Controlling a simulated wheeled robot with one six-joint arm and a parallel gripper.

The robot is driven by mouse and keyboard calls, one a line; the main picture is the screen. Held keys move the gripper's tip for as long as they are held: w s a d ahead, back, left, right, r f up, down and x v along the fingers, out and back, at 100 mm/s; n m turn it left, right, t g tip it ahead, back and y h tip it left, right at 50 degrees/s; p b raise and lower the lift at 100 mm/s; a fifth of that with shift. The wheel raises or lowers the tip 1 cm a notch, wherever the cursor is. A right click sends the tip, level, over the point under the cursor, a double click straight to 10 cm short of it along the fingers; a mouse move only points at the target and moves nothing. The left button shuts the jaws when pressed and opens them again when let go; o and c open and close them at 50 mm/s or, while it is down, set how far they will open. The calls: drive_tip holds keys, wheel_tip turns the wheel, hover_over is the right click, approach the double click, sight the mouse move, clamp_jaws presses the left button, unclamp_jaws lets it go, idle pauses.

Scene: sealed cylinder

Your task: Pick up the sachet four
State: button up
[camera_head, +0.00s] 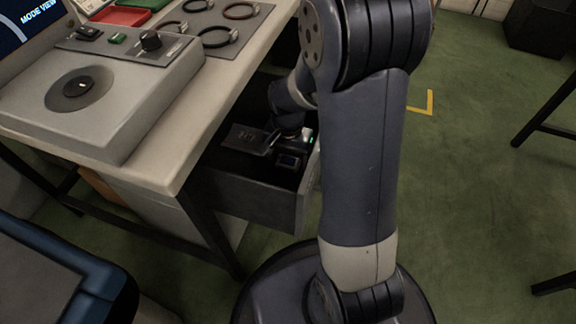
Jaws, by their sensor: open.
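An open drawer (252,196) sticks out from under the bench. My gripper (273,143) is low inside it, small and dark in shadow; its jaws are open. A flat grey rectangular packet (243,138) with faint marks on top lies in the drawer, just left of my gripper. It may be sachet four, but the marks are too small to read. I cannot tell whether a fingertip touches it or whether its edge is between the jaws. A small dark boxy item (289,161) lies nearer the drawer front, below my gripper in the picture.
The bench top (160,165) overhangs the drawer on the left. On it stand a grey device (125,110) with a knob and a mat (215,25) with several rings. A blue-edged dark object (75,285) is at lower left. Green floor at right is mostly clear.

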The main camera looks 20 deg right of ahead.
drive_tip(key=shift+f, duration=0.2)
drive_tip(key=c, duration=1.1)
